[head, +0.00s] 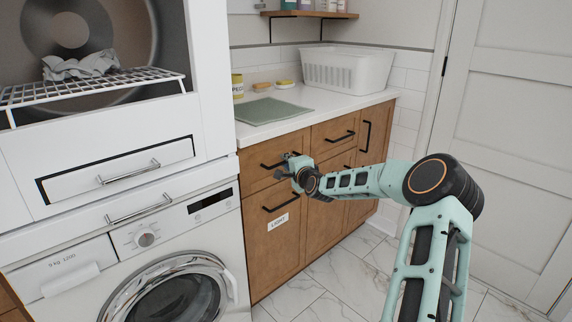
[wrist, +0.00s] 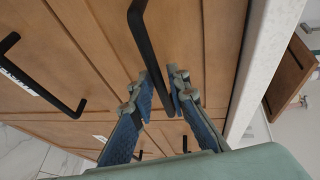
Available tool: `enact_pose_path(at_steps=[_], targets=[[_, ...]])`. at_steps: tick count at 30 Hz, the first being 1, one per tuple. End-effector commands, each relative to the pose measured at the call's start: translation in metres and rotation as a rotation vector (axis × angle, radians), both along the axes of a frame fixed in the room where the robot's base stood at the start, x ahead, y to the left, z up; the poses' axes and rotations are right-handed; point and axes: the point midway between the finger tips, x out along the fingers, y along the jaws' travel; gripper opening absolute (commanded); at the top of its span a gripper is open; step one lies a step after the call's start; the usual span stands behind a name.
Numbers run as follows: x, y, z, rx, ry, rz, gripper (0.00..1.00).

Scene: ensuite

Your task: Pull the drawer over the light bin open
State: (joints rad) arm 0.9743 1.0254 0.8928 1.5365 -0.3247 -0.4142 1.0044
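The wooden drawer (head: 254,174) over the light bin is at the top left of the cabinet, its front flush with the cabinet face. Its black bar handle (head: 271,166) is partly hidden by my gripper (head: 290,160). In the wrist view the handle (wrist: 143,35) runs down between the two blue-padded fingers of my gripper (wrist: 162,80), and the fingertips close in on both sides of it. The light bin front (head: 270,249) is below, with a white "LIGHT" label (head: 278,222) and its own black handle (head: 281,203), also in the wrist view (wrist: 45,75).
A white washing machine (head: 165,262) stands left of the cabinet. The counter (head: 330,112) above holds a green mat (head: 266,111) and a white basket (head: 347,70). Another drawer (head: 330,134) adjoins on the right. The marble floor (head: 345,262) in front is clear.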

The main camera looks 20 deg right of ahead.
Motion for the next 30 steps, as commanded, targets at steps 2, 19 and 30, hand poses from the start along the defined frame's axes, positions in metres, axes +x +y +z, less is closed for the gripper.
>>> enact_pose_path(at_steps=[2, 19, 30], targets=[[0.0016, 0.0006, -0.0010, 0.000, 0.001, 0.001, 0.15], [0.0015, 0.0005, -0.0006, 0.000, 0.001, 0.001, 0.00], [-0.0056, -0.0030, -0.0003, 0.001, 0.001, 0.000, 0.00]])
